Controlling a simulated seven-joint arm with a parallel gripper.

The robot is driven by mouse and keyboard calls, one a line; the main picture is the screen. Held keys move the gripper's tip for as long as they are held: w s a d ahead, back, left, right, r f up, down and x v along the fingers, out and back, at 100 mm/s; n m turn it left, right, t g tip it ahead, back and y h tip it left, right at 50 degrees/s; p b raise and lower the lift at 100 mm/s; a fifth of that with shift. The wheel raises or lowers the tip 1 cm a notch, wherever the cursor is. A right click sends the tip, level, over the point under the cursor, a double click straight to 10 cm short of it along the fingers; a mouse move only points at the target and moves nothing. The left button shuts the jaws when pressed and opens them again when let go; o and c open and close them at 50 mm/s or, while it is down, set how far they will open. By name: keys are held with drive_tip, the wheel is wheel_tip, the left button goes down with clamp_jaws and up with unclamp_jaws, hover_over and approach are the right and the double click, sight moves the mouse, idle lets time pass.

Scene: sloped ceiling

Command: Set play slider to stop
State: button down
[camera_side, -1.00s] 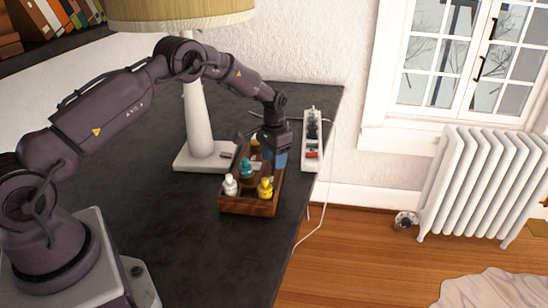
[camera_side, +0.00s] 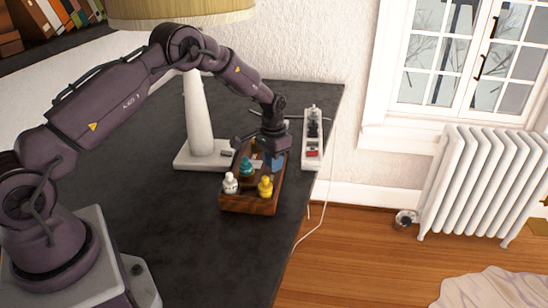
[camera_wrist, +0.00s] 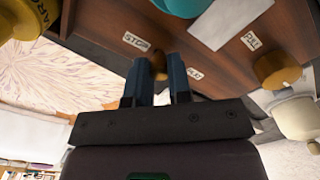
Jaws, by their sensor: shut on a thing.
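A wooden box (camera_side: 248,207) with small bottles in it stands on the dark tabletop. In the wrist view its brown wooden face (camera_wrist: 105,18) carries a label STOP (camera_wrist: 136,41) and a partly hidden label (camera_wrist: 195,73) that seems to end PLAY. The small brass-brown slider knob (camera_wrist: 158,66) lies between these labels. My gripper (camera_wrist: 160,70) has its two blue fingers on either side of the knob and is shut on it. In the side view my gripper (camera_side: 274,160) is over the far right part of the box, and the knob is hidden there.
A white bottle (camera_side: 230,184), a yellow bottle (camera_side: 265,188) and a teal one (camera_side: 246,168) stand close by in the box. The lamp (camera_side: 197,120) is to the left and a white power strip (camera_side: 312,140) to the right. The near tabletop is clear.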

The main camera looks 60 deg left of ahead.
drive_tip(key=shift+s+d, duration=0.1)
drive_tip(key=shift+d, duration=0.05)
drive_tip(key=c, duration=1)
unclamp_jaws()
drive_tip(key=shift+c, duration=0.2)
wheel_tip(320, 180, up, 13)
drive_tip(key=s+d+r+t, duration=0.2)
drive_tip(key=s+d+r, duration=0.2)
drive_tip(key=s, duration=0.6)
drive_tip(key=s+d+r+t, duration=0.1)
drive_tip(key=s+d+r, duration=0.4)
drive_tip(key=s, duration=0.5)
drive_tip(key=s+d+r+t, duration=0.2)
drive_tip(key=s+d+r, duration=0.3)
drive_tip(key=s+r, duration=0.3)
drive_tip(key=shift+s+t, duration=0.3)
drive_tip(key=shift+s, duration=0.8)
